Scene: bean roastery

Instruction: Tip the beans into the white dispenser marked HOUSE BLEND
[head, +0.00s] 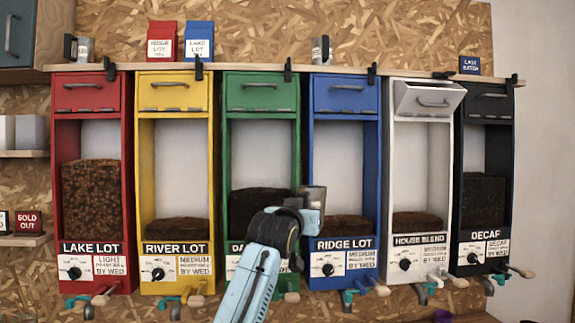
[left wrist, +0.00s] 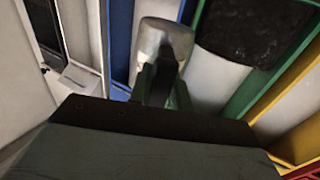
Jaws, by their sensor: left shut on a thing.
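The white dispenser marked HOUSE BLEND (head: 392,160) stands second from the right in the head view. Its top flap (head: 428,98) is tilted open, and a low layer of brown beans (head: 417,222) shows behind its window. My left gripper (head: 299,199) is shut on a grey metal cup (head: 314,195), held in front of the green and blue dispensers, left of and well below the white one's open flap. The cup also shows in the left wrist view (left wrist: 165,40), beyond my fingers (left wrist: 160,82). The cup's contents are hidden. My right gripper is not in view.
The red (head: 127,140), yellow (head: 145,160), green (head: 228,150), blue (head: 315,150) and black (head: 507,150) dispensers have shut flaps. Handles and spouts jut out along the bottoms. A shelf (head: 260,68) above holds mugs and boxes.

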